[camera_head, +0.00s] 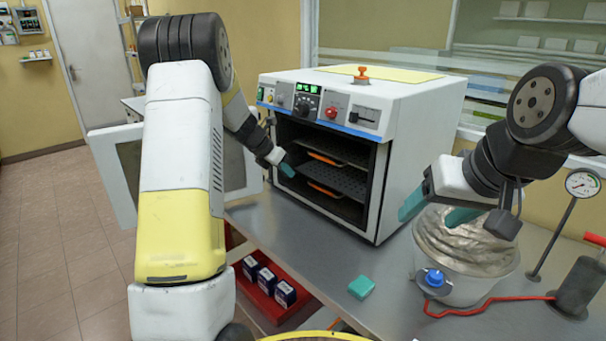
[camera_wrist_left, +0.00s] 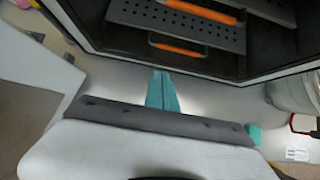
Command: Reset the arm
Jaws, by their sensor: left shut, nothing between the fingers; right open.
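My left arm comes in from the left in the head view, and my left gripper (camera_head: 287,170) is at the oven's open front, near the shelf edges. Its teal fingers are together and empty; they also show in the left wrist view (camera_wrist_left: 161,92), below the oven opening. My right gripper (camera_head: 432,208) is at the right in the head view, with teal fingers apart. It is over or in front of the foil-topped bucket, and I cannot tell whether it touches it.
The white oven (camera_head: 405,140) has its door (camera_head: 128,180) swung open to the left and orange-handled shelves (camera_head: 335,180) inside. A foil-topped bucket (camera_head: 465,243), a teal block (camera_head: 361,287) and a pump with gauge (camera_head: 582,183) stand on the grey table (camera_head: 300,235). A red tray (camera_head: 262,300) holds small boxes.

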